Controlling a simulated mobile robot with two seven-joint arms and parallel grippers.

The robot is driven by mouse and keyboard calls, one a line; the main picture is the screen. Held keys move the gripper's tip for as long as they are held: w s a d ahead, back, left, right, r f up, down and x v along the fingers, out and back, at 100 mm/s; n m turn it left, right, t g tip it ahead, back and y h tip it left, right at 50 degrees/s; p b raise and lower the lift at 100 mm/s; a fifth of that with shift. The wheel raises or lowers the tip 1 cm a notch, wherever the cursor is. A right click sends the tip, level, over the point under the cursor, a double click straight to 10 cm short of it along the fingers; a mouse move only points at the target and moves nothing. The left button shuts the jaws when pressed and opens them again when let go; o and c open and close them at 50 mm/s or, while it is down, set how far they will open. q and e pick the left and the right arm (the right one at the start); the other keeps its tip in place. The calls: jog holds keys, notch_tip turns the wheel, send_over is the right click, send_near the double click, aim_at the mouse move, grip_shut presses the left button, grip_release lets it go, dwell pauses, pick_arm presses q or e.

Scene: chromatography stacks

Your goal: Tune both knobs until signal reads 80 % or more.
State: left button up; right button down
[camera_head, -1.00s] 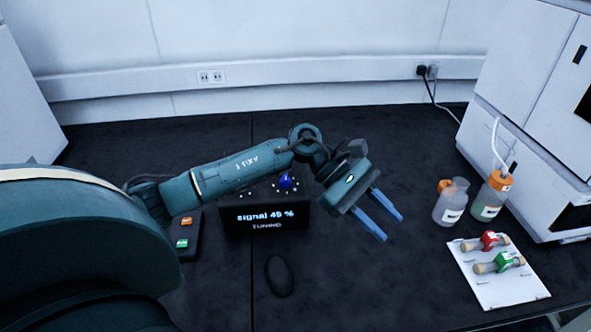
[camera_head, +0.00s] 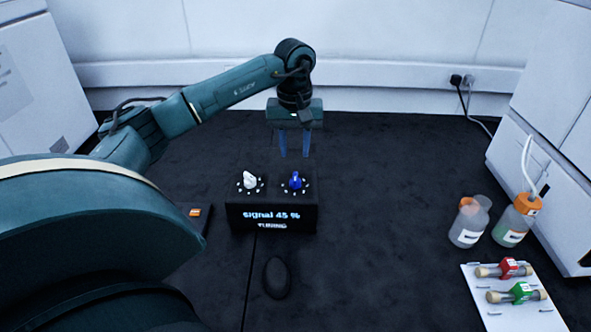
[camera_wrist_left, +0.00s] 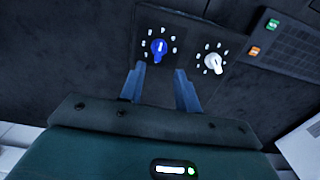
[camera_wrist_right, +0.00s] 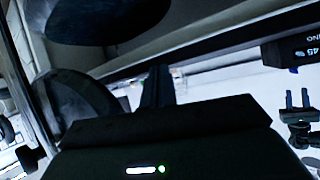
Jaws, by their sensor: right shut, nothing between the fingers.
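The black tuning box (camera_head: 272,218) stands on the dark bench, and its front display reads "signal 45 %" and "TUNING". On its top are a white knob (camera_head: 249,180) at left and a blue knob (camera_head: 295,180) at right, each ringed by white marks. My left gripper (camera_head: 294,152) is open and empty, fingers pointing down, above and behind the blue knob. In the left wrist view the blue knob (camera_wrist_left: 159,48) lies just beyond the fingertips, with the white knob (camera_wrist_left: 213,63) to its right. My right gripper (camera_wrist_right: 157,75) is shut and empty, seen only in its own wrist view.
A dark mouse-like object (camera_head: 277,277) lies in front of the box. A keypad (camera_head: 198,215) is partly hidden by my left arm. Two orange-capped bottles (camera_head: 469,222) and a white tray (camera_head: 505,312) with red and green fittings stand at right. The bench between is clear.

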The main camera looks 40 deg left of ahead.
aim_at(295, 176)
pick_arm(q)
notch_tip(295, 176, down, 7)
jog(key=shift+f, duration=0.15)
jog(key=shift+c, duration=0.4)
grip_shut()
